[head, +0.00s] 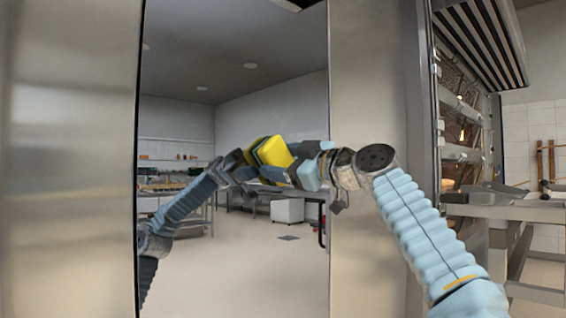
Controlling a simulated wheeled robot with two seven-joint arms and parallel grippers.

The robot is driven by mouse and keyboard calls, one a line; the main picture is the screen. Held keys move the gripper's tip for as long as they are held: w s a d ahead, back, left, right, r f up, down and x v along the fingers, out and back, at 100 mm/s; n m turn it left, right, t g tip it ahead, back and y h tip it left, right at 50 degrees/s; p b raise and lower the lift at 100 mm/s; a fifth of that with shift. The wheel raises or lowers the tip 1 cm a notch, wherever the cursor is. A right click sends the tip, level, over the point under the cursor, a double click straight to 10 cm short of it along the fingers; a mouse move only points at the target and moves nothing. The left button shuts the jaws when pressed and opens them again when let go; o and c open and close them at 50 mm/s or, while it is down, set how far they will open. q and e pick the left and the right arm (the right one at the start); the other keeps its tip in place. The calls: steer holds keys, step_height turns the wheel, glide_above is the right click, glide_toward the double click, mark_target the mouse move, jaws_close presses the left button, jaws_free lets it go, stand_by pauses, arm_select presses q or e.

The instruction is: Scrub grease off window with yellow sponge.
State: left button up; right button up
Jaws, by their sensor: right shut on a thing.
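The yellow sponge (275,152) shows near the middle of the head view, against the tall glass window (230,260) between two steel panels. My right gripper (296,160) is shut on the sponge, its arm coming in from the lower right. A darker arm shape reaches the sponge from the left inside the window's edges. It looks like a mirror image of my right arm in the glass. Whether the sponge touches the glass cannot be told for certain. No grease can be made out. My left gripper is not in view.
Steel panels (70,160) flank the window on both sides. At the right stand deck ovens (463,115) under a slatted hood (480,40), with a steel table (525,210) before them. The window shows a room with worktables and bare floor.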

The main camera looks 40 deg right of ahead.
mark_target(215, 158)
steer(key=a, duration=0.2)
steer(key=shift+s+a, duration=0.1)
steer(key=shift+a, duration=0.2)
steer(key=shift+s+a+b, duration=0.1)
steer(key=shift+a+b, duration=0.3)
steer(key=shift+a, duration=1.5)
steer(key=shift+s+a, duration=0.2)
steer(key=shift+a, duration=1.6)
steer(key=shift+a+p, duration=0.4)
steer(key=shift+a, duration=1.25)
steer(key=shift+s+f, duration=0.1)
steer(key=shift+s, duration=0.45)
steer(key=shift+r+b+v, duration=0.15)
steer(key=shift+b+v, duration=0.25)
steer(key=shift+v, duration=0.8)
steer(key=shift+r+b+v, duration=0.15)
steer(key=shift+b+v, duration=0.2)
steer(key=shift+v, duration=0.9)
steer(key=shift+s+a+r, duration=0.1)
steer(key=shift+s+a, duration=0.05)
